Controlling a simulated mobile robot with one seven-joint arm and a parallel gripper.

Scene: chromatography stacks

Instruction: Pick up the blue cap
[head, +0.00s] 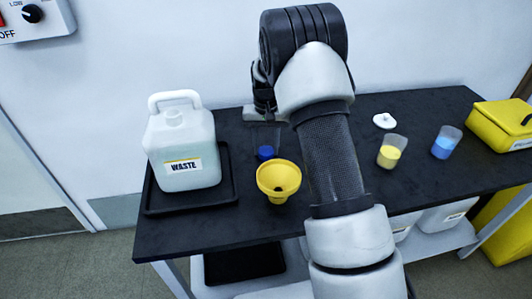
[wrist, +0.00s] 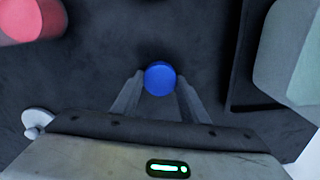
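The blue cap (head: 265,152) is on the black bench top, between the waste jug's tray and my arm, just behind the yellow funnel. In the wrist view the round blue cap (wrist: 160,78) lies at the tips of my gripper's fingers, roughly centred between them. My gripper (wrist: 160,85) is open, with a narrow gap on each side of the cap. In the head view my gripper (head: 265,138) reaches down over the cap. The height of the fingertips relative to the cap is hard to tell.
The yellow funnel (head: 278,181) stands close in front of the cap. The white waste jug (head: 182,148) sits in a black tray (head: 190,204) at left. A white lid (head: 384,121), a yellow-filled beaker (head: 391,152), a blue-filled beaker (head: 446,143) and a yellow box (head: 500,123) are at right.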

